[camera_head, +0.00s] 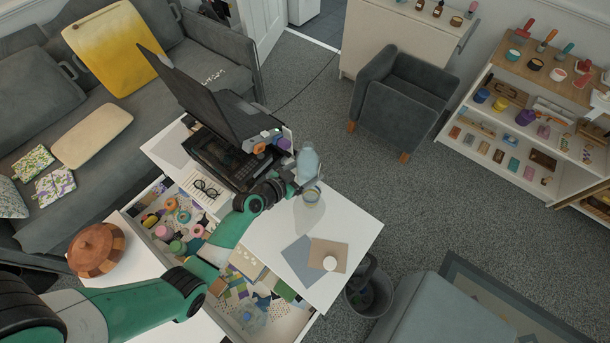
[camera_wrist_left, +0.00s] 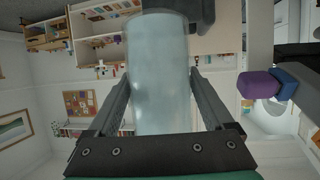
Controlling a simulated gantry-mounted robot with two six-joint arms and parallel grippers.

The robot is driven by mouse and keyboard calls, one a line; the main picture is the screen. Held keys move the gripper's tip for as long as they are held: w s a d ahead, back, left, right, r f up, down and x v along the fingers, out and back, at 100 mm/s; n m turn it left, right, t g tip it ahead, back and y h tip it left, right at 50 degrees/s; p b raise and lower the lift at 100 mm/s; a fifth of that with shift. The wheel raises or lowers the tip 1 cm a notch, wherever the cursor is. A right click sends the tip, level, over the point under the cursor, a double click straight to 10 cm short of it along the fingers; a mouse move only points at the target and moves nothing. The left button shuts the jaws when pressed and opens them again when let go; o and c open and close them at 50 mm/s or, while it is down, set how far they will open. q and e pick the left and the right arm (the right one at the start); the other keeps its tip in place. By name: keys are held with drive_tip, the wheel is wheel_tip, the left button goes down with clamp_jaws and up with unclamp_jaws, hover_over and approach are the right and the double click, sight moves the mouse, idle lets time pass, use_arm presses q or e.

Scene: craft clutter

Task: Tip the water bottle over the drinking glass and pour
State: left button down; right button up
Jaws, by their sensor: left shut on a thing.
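The water bottle (camera_head: 307,161) is pale blue and see-through. My left gripper (camera_head: 291,183) is shut on it above the white desk. In the left wrist view the bottle (camera_wrist_left: 160,75) fills the space between the two fingers of the same gripper (camera_wrist_left: 160,100). The drinking glass (camera_head: 312,196) is clear and stands on the desk, just below the bottle in the head view. The two overlap closely there, so I cannot tell whether they touch, or how far the bottle is tilted. My right gripper is not in view.
A black monitor (camera_head: 195,95) and a dark device stand left of the bottle. An open drawer of craft items lies below my arm.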

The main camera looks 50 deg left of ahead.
use_arm(q)
drive_tip(key=shift+a+f+m+b, duration=0.3)
drive_tip(key=shift+a+f+b, duration=0.1)
drive_tip(key=shift+a+b, duration=0.1)
drive_tip(key=shift+a+f+m+y+b, duration=0.4)
drive_tip(key=shift+a+m+y, duration=0.15)
drive_tip(key=shift+a, duration=0.2)
drive_tip(key=shift+r, duration=0.1)
drive_tip(key=shift+d+r+n+h+p, duration=0.25)
drive_tip(key=shift+d+r+n+p, duration=0.1)
drive_tip(key=shift+d+p, duration=0.4)
drive_tip(key=d+r+n+h+p, duration=0.1)
drive_tip(key=d+r+n+p, duration=0.1)
drive_tip(key=d, duration=0.5)
drive_tip(key=shift+w+d+r+n+h+p, duration=0.2)
drive_tip(key=shift+w+n+h+p, duration=0.15)
drive_tip(key=shift+p, duration=0.4)
drive_tip(key=shift+s, duration=0.1)
